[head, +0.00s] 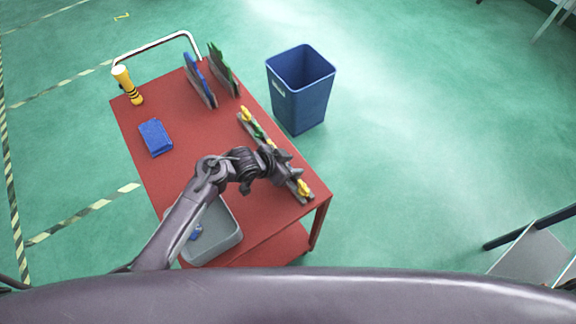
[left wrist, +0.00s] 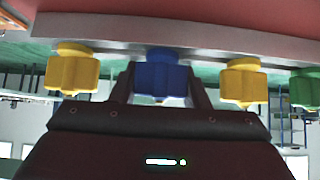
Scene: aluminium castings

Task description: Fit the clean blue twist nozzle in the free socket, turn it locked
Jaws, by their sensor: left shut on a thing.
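My left gripper (head: 288,171) is over the grey rail (left wrist: 110,50) near the red cart's front right edge. In the left wrist view, which looks upside down, its fingers are shut on a blue nozzle (left wrist: 160,75). The blue nozzle is in line with the row and its collar end is against the rail; I cannot tell how deep it sits or whether it is locked. A yellow nozzle (left wrist: 72,74) is on one side, another yellow nozzle (left wrist: 242,82) and a green nozzle (left wrist: 305,88) on the other. My right gripper is out of view.
The red cart top (head: 185,105) holds a grey bin (head: 237,240) with a small blue item (head: 195,233), a blue block (head: 155,138), a yellow bottle (head: 127,85), and blue (head: 200,80) and green (head: 222,68) upright panels. A blue waste bin (head: 300,90) stands beside it.

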